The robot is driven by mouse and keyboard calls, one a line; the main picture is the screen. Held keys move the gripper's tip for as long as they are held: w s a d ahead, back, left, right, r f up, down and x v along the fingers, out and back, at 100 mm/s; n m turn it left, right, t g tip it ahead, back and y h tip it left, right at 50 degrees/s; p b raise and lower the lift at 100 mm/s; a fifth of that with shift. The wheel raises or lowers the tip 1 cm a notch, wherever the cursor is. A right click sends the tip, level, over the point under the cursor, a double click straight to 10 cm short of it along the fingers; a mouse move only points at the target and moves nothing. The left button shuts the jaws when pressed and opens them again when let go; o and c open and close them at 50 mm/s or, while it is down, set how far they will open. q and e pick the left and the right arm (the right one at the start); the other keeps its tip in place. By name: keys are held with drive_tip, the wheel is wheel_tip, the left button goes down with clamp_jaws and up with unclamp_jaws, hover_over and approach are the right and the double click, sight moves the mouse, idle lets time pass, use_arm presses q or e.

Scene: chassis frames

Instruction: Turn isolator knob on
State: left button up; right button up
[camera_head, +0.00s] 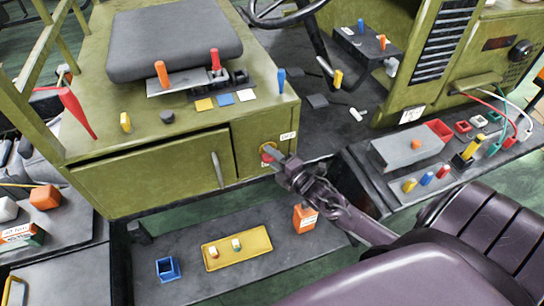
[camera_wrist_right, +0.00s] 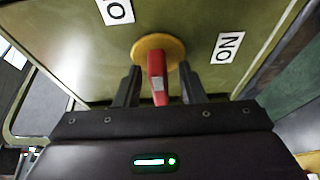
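The isolator knob (camera_wrist_right: 157,75) is red, with a pale patch on its handle, on a round yellow plate (camera_wrist_right: 176,48) on the green panel. In the right wrist view its handle points down the picture toward my gripper. My right gripper (camera_wrist_right: 158,84) is open, with one finger on each side of the handle and a gap on both sides. One white label (camera_wrist_right: 227,47) reads "ON" upside down; another label (camera_wrist_right: 115,10) is cut off at the top edge. In the head view the right gripper (camera_head: 272,155) partly covers the red knob (camera_head: 266,157). My left gripper is not in view.
A drawer front (camera_head: 150,175) with a handle is left of the knob's panel. Below are a yellow tray (camera_head: 236,262), a blue bin (camera_head: 168,269) and an orange container (camera_head: 304,218). A grey box (camera_head: 408,150) stands on the right shelf. The seat (camera_head: 172,40) is above.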

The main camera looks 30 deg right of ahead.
clamp_jaws()
drive_tip(key=shift+f, duration=0.1)
drive_tip(key=m+t+b, duration=0.1)
drive_tip(key=m+b, duration=0.1)
drive_tip(key=m, duration=0.1)
drive_tip(key=shift+f, duration=0.15)
drive_tip(key=m+t+b, duration=0.1)
drive_tip(key=m, duration=0.1)
drive_tip(key=m+h+b, duration=0.1)
drive_tip(key=m+b, duration=0.1)
drive_tip(key=m, duration=0.1)
drive_tip(key=shift+t, duration=0.4)
drive_tip(key=m+h+b, duration=0.1)
drive_tip(key=m, duration=0.2)
drive_tip(key=m+t+h+b, duration=0.1)
drive_tip(key=m+h, duration=0.1)
drive_tip(key=m, duration=0.2)
drive_tip(key=shift+r+m+h+b, duration=0.1)
drive_tip(key=shift+m+h+b, duration=0.1)
drive_tip(key=shift+m+h, duration=0.75)
drive_tip(key=shift+r+m+h+b, duration=0.1)
drive_tip(key=shift+m+h+b, duration=0.15)
drive_tip(key=shift+m, duration=1.25)
drive_tip(key=shift+m+h+b, duration=0.15)
drive_tip(key=shift+m+h, duration=0.55)
drive_tip(key=shift+m, duration=0.55)
